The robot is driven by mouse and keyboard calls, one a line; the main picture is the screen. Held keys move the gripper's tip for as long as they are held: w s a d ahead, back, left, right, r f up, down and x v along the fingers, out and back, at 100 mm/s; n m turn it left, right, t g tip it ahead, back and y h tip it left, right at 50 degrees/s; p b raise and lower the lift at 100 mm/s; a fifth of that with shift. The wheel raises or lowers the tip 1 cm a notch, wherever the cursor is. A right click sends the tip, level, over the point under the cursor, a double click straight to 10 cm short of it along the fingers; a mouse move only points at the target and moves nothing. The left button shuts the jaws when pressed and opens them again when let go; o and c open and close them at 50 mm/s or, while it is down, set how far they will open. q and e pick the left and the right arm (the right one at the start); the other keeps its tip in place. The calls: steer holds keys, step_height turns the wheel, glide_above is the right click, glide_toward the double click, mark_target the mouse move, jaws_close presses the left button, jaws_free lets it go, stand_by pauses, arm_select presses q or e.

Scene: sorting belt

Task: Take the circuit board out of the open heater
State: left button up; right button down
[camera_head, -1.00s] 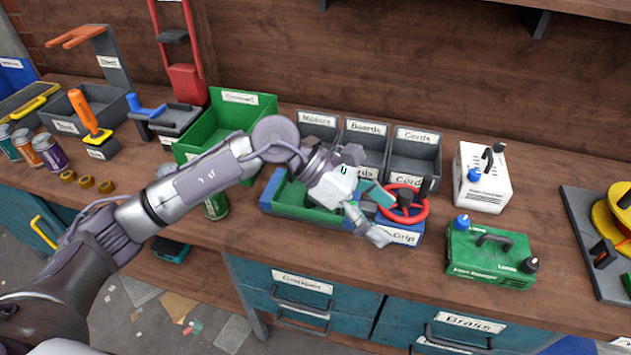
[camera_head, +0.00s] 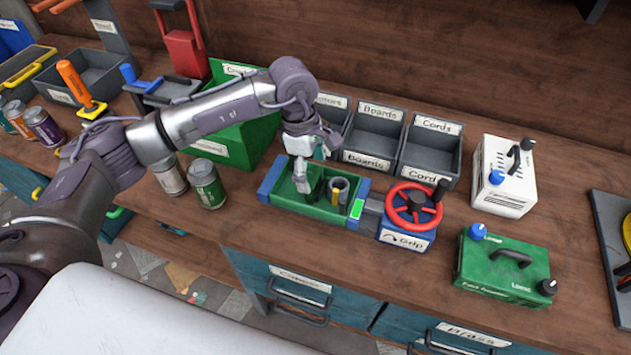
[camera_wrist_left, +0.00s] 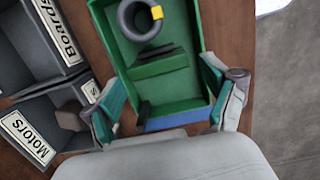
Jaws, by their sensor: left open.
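The open heater is a green, open-topped housing (camera_head: 285,201) held between blue vise jaws, with a red wheel (camera_head: 413,205) on its right. In the left wrist view the housing (camera_wrist_left: 200,35) shows from above. A green part with dark strips, seemingly the circuit board (camera_wrist_left: 160,67), lies inside it. A dark grey ring with a yellow piece (camera_wrist_left: 140,20) sits farther along in the housing. My left gripper (camera_head: 308,184) is open and points down over the left part of the housing. My right gripper is not in view.
Grey bins labelled Boards (camera_head: 373,135) and Cords (camera_head: 430,150) stand behind the housing. A green bin (camera_head: 225,150) and cans (camera_head: 207,184) are at left. A white box (camera_head: 504,178) and a closed green unit (camera_head: 503,266) stand at right. The front bench strip is clear.

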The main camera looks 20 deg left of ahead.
mark_target(315, 177)
arm_select(q)
steer(key=shift+s+d+f+p, duration=0.1)
steer(key=shift+d+f+p, duration=0.1)
steer(key=shift+f, duration=0.15)
steer(key=shift+d+f+p, duration=0.1)
steer(key=shift+f+p, duration=0.1)
steer(key=shift+f, duration=0.15)
steer(key=f, duration=0.2)
steer(key=shift+d+f+p, duration=0.25)
steer(key=shift+f+p, duration=0.05)
steer(key=shift+p, duration=0.05)
steer(key=shift+f, duration=0.4)
steer(key=shift+w+f, duration=0.15)
steer(key=shift+w, duration=0.05)
steer(key=c, duration=0.7)
steer(key=shift+c, duration=1.1)
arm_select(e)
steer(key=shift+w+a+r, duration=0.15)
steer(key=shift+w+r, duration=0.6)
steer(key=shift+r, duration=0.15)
